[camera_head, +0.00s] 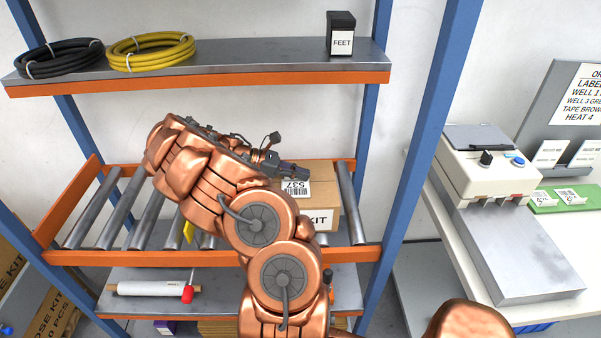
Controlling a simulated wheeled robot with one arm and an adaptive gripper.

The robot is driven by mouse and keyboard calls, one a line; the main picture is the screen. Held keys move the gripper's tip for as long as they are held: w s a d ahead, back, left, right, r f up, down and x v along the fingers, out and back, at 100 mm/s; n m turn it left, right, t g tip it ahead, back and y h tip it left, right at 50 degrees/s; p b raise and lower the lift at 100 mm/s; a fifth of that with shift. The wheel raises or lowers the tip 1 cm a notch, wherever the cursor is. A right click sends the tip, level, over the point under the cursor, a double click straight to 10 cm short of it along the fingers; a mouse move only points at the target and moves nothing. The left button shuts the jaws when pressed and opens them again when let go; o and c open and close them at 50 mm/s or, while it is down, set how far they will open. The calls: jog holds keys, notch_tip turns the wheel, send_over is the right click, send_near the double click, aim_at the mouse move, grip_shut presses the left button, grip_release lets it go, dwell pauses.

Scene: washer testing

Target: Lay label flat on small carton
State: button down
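A small brown cardboard carton (324,191) marked KIT sits on the roller shelf, partly hidden behind my copper-coloured arm. A white label (296,187) with a barcode and the number 537 shows at the carton's top, just below my gripper. I cannot tell whether the label rests on the carton or is held slightly above it. My dark gripper (299,172) is over the carton's top, close to the label. Its fingers are small and seen from the side, so its opening is unclear.
The roller shelf has an orange rail (62,256) and blue posts (425,110). Above is a shelf with black (60,58) and yellow (150,52) hose coils and a FEET box (341,35). At right are a sealing machine (485,168) and a green tray (590,197) with labels.

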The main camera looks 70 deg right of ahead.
jog(key=shift+f, duration=0.1)
jog(key=c, duration=1.3)
grip_release()
jog(key=shift+r, duration=0.2)
jog(key=shift+w+a, duration=0.1)
jog(key=shift+w, duration=0.25)
jog(key=b+v, duration=0.3)
jog(key=v, duration=0.7)
jog(key=shift+w+a, duration=0.15)
jog(key=shift+w, duration=0.1)
jog(key=shift+w+a+r, duration=0.15)
jog(key=shift+w+r, duration=0.1)
jog(key=shift+w, duration=0.05)
jog(key=shift+r, duration=0.1)
